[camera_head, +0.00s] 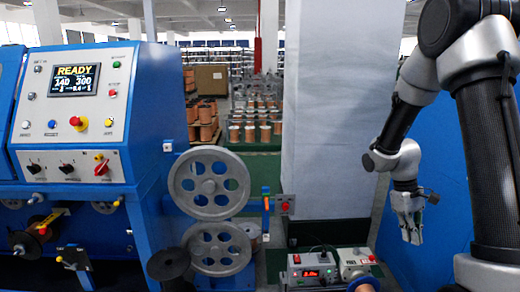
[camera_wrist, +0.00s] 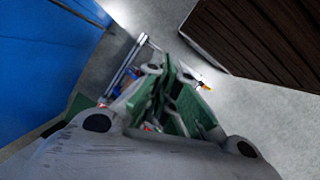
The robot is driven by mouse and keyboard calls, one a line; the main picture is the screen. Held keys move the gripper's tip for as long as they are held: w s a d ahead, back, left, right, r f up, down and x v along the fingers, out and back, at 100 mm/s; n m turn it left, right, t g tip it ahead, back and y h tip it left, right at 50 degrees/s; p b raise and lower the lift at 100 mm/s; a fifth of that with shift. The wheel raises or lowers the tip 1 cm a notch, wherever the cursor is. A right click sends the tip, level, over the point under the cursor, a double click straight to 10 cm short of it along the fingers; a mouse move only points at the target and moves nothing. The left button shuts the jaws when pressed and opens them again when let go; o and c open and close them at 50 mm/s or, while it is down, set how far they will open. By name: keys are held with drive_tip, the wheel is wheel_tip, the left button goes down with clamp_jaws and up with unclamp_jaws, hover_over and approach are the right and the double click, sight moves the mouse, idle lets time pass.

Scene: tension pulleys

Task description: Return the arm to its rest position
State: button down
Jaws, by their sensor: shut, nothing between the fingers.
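My arm comes down from the upper right of the head view, with its elbow high and the forearm bent down. My gripper (camera_head: 412,238) hangs at its end, pointing down, right of the grey pillar and in front of a blue panel. It holds nothing and is apart from the small instrument box (camera_head: 328,272) at lower left of it. In the wrist view my gripper (camera_wrist: 176,80) shows its grey fingers and green pads close together, with nothing between them.
A blue machine with a lit READY screen (camera_head: 74,80) stands at left. Two grey pulleys, an upper one (camera_head: 209,183) and a lower one (camera_head: 218,249), stand beside it. A grey pillar (camera_head: 335,110) is at centre. A dark slatted surface (camera_wrist: 265,40) shows in the wrist view.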

drive_tip(key=s+a+r+m+t+y, duration=0.1)
drive_tip(key=s+a+r+m+t, duration=0.1)
drive_tip(key=s+r, duration=0.6)
drive_tip(key=s+a+r+m+t+y, duration=0.1)
drive_tip(key=s+a+r+m+t, duration=0.1)
drive_tip(key=s+a+r+t, duration=0.3)
drive_tip(key=s+r, duration=0.4)
drive_tip(key=r, duration=0.6)
drive_tip(key=shift+s+a+t, duration=0.25)
drive_tip(key=shift+s+t, duration=0.05)
